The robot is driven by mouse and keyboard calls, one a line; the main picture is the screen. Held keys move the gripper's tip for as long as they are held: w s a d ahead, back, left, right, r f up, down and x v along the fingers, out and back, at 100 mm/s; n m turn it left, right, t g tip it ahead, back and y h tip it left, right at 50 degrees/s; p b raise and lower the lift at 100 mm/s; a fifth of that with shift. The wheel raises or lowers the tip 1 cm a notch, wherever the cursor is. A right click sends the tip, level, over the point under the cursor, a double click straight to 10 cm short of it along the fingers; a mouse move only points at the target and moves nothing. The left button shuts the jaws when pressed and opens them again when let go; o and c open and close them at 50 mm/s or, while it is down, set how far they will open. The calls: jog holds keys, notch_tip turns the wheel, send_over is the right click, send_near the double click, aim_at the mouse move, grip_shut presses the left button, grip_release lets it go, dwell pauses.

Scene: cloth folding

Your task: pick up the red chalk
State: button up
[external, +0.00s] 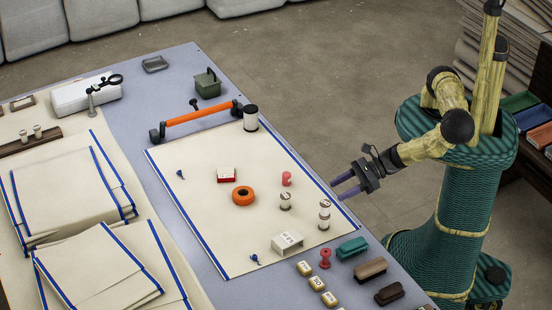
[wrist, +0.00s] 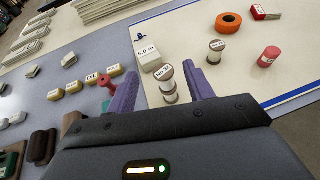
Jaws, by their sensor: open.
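A short red cylinder (external: 287,179), which looks like the red chalk, stands upright on the cream cloth (external: 200,222). In the wrist view the red cylinder (wrist: 268,57) is at the upper right, to the right of both fingers. My gripper (external: 336,189) has purple fingers spread apart and empty. It is at the right edge of the table, to the right of the red cylinder and apart from it. In the wrist view, my gripper's fingers (wrist: 160,72) frame a stack of labelled spools (wrist: 166,84) beyond them.
A single spool (external: 285,201) stands just in front of the red cylinder. The spool stack (external: 324,214) is near the cloth's right edge. An orange ring (external: 243,196), a red-and-white box (external: 226,175) and a white labelled block (external: 287,243) are also on the cloth. The cloth's middle left is mostly clear.

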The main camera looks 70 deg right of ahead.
notch_tip(320, 180, up, 2)
jog(key=r, duration=0.1)
jog(key=m+t+h+b, duration=0.2)
jog(key=m+h+b, duration=0.35)
jog(key=b, duration=0.45)
send_over(290, 175)
jog(key=s+d, duration=0.1)
jog(key=s, duration=0.3)
jog(key=f, duration=0.1)
notch_tip(290, 175, down, 11)
jog(key=shift+a+r, duration=0.1)
jog(key=shift+a, duration=0.05)
jog(key=shift+x, duration=0.85)
